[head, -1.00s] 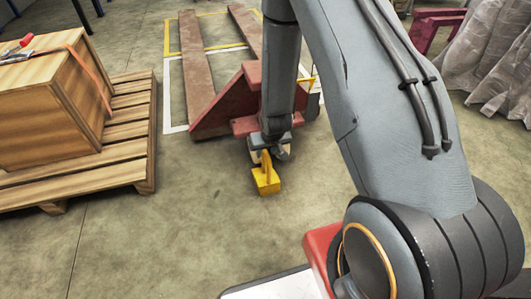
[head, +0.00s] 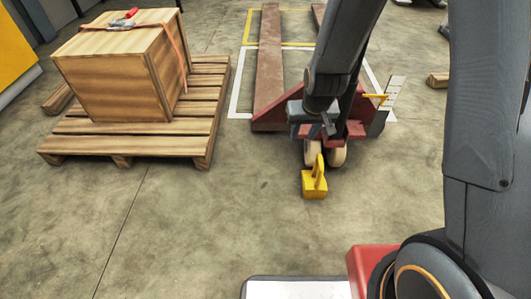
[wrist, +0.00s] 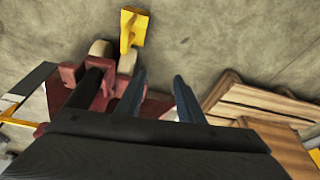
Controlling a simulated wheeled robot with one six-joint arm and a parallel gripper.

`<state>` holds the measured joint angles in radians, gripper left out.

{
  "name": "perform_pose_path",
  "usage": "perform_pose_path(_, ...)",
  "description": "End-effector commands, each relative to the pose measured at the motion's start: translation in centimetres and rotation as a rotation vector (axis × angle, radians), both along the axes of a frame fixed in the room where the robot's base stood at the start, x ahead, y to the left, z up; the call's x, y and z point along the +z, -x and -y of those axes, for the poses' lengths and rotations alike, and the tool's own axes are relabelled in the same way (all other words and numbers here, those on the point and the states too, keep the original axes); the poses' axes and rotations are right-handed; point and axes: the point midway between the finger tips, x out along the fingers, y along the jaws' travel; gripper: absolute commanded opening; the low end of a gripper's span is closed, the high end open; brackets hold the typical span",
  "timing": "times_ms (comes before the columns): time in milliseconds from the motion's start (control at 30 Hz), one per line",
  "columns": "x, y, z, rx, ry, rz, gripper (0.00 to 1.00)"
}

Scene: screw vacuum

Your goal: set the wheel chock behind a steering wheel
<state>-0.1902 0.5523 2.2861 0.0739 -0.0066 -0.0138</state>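The yellow wheel chock (head: 314,185) sits on the floor in front of the pallet jack's pair of pale steering wheels (head: 338,154), close against the left one. Its upright handle overlaps that wheel, so I cannot tell whether they touch. In the wrist view the chock (wrist: 133,32) lies beyond the fingertips, beside the wheels (wrist: 127,62). My gripper (head: 318,128) is above and behind the chock, near the red pallet jack (head: 272,118). In the wrist view my gripper (wrist: 160,78) has its two fingers apart with nothing between them.
A wooden crate (head: 120,75) with a strap and a red-handled tool stands on a wooden pallet (head: 205,125) at left. The jack's forks (head: 270,60) reach back over yellow and white floor lines. The concrete floor in front is clear.

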Motion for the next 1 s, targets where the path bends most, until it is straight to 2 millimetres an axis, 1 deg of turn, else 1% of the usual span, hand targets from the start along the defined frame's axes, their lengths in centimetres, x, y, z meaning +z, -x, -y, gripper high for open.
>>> perform_pose_path(33,2.4,1.0,-1.7,0.027,-0.006,-0.004,0.34)
perform_pose_path(100,5.0,2.9,-3.6,0.061,-0.009,-0.027,0.34)
perform_pose_path(167,7.1,4.7,-5.1,0.089,-0.014,-0.048,0.34)
perform_pose_path(200,8.5,5.9,-6.0,0.109,-0.018,-0.059,0.34)
perform_pose_path(267,10.5,8.1,-7.3,0.14,-0.022,-0.079,0.34)
perform_pose_path(300,11.7,9.5,-8.1,0.16,-0.026,-0.092,0.34)
perform_pose_path(367,13.5,11.8,-9.1,0.192,-0.031,-0.112,0.34)
perform_pose_path(400,14.7,13.4,-9.7,0.213,-0.034,-0.126,0.34)
perform_pose_path(467,16.3,15.9,-10.5,0.247,-0.039,-0.147,0.34)
perform_pose_path(500,17.3,17.6,-10.8,0.269,-0.042,-0.162,0.34)
perform_pose_path(567,18.6,19.9,-11.2,0.301,-0.045,-0.182,0.34)
perform_pose_path(600,19.3,21.4,-11.4,0.32,-0.048,-0.195,0.34)
perform_pose_path(700,20.7,24.5,-11.6,0.361,-0.052,-0.223,0.34)
perform_pose_path(733,21.0,25.2,-11.5,0.37,-0.052,-0.23,0.34)
perform_pose_path(800,21.5,26.5,-11.4,0.389,-0.053,-0.243,0.34)
perform_pose_path(867,21.8,27.2,-11.3,0.397,-0.054,-0.25,0.34)
perform_pose_path(1000,22.0,27.8,-11.3,0.404,-0.054,-0.257,0.34)
